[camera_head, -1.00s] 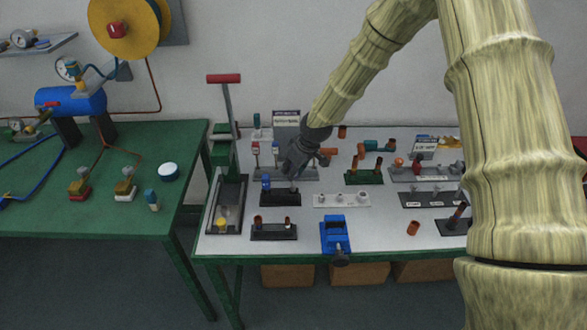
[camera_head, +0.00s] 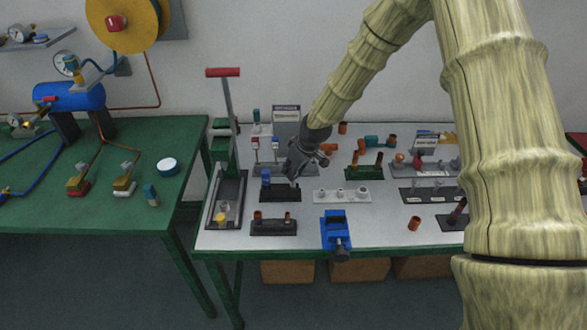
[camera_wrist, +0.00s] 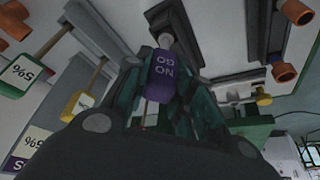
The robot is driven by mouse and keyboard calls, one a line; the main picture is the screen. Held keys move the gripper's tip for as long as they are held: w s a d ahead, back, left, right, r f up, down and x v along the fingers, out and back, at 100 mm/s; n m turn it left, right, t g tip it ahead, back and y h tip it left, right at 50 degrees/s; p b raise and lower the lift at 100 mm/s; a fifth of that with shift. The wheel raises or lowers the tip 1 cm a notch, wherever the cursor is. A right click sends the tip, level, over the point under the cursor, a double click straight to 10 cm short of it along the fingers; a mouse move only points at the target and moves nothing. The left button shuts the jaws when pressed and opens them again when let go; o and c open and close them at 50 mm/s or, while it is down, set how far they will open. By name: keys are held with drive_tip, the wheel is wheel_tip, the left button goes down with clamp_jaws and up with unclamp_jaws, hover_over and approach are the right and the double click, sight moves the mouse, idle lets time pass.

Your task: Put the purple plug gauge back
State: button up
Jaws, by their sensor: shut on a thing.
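The purple plug gauge (camera_wrist: 162,75), marked with "NO GO" lettering, is between the fingers of my gripper (camera_wrist: 165,100) in the wrist view. A grey metal end (camera_wrist: 167,42) sticks out beyond it. In the head view my gripper (camera_head: 294,181) is shut and points down just over the right part of a small dark holder (camera_head: 281,196). A blue piece (camera_head: 266,176) stands upright at the left of that holder. The held gauge is mostly hidden by my fingers in the head view. I cannot tell whether its end touches the holder.
A dark block with two copper pieces (camera_head: 273,229) and a blue vise (camera_head: 336,233) stand in front. A pale strip with studs (camera_head: 342,196) lies to the right. A tall red-handled press (camera_head: 226,150) stands at the left. Bare table (camera_head: 385,222) shows at the front right.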

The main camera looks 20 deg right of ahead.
drive_tip(key=shift+f+b, duration=0.55)
drive_tip(key=shift+f, duration=0.65)
drive_tip(key=o, duration=1)
drive_tip(key=shift+c, duration=0.2)
drive_tip(key=shift+r, duration=0.1)
